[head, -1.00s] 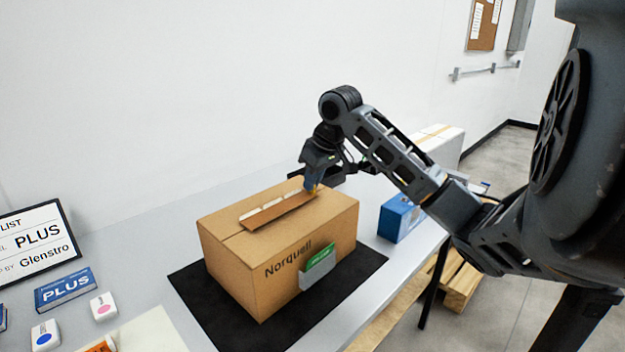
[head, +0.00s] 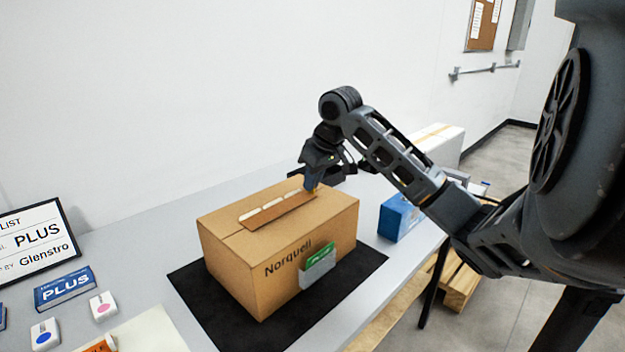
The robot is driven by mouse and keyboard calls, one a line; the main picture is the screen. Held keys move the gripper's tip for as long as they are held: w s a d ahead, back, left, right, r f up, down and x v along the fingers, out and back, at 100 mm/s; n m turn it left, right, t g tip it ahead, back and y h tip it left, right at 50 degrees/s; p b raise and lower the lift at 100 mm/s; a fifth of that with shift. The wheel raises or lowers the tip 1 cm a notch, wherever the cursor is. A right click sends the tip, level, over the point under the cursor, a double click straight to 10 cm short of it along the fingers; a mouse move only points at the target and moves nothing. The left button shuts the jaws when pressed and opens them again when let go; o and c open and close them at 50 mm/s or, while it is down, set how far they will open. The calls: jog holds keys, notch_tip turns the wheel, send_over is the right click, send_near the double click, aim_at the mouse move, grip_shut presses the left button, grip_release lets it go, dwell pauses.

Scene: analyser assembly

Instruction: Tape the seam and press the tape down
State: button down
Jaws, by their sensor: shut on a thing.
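A cardboard box (head: 230,248) marked "Norquell" stands closed on a black mat (head: 350,274). A brown strip of tape (head: 277,211) with a pale, segmented upper edge lies along the seam on its top and looks partly raised. My gripper (head: 311,187) is at the right end of the strip, just over the box top. I cannot tell whether the tip touches the tape.
A green card sits in a grey holder (head: 318,272) on the box front. A blue box (head: 398,219) and a white box (head: 441,142) stand to the right. A sign (head: 38,245), a PLUS box (head: 65,288) and small white blocks (head: 103,306) are at left.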

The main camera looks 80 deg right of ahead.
jog(key=c, duration=1.2)
grip_release()
jog(key=shift+r, duration=0.1)
jog(key=shift+r+p, duration=3)
jog(key=shift+r, duration=0.45)
